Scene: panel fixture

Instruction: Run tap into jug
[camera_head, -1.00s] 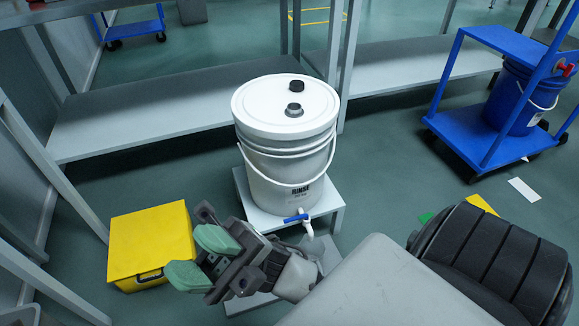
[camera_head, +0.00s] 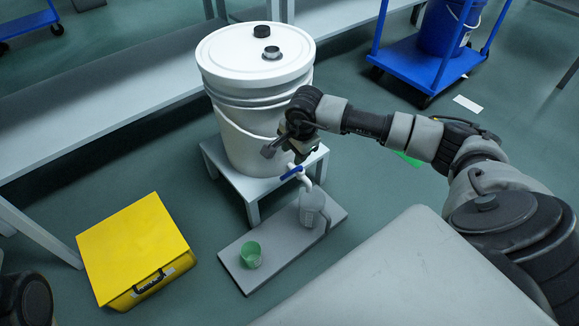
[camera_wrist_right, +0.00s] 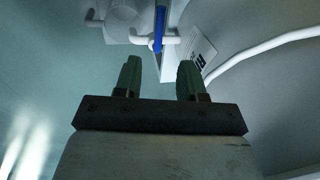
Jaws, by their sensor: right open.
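The tap (camera_head: 292,173), with a blue lever and white spout, sits low on the front of a white lidded bucket (camera_head: 240,105). The tap's blue lever (camera_wrist_right: 158,28) also shows in the right wrist view. A translucent grey jug (camera_head: 311,209) stands upright on a low grey board, just below the spout. My right gripper (camera_head: 284,147) is just above the tap in the head view. In the right wrist view its green-padded fingers (camera_wrist_right: 160,80) are apart, with the lever ahead of the gap and nothing between them. My left gripper is not in view.
The bucket stands on a small grey stand (camera_head: 268,187). A green cup (camera_head: 250,257) is on the grey board (camera_head: 285,243), left of the jug. A yellow box (camera_head: 130,245) lies on the floor at left. A blue trolley (camera_head: 418,68) is at back right.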

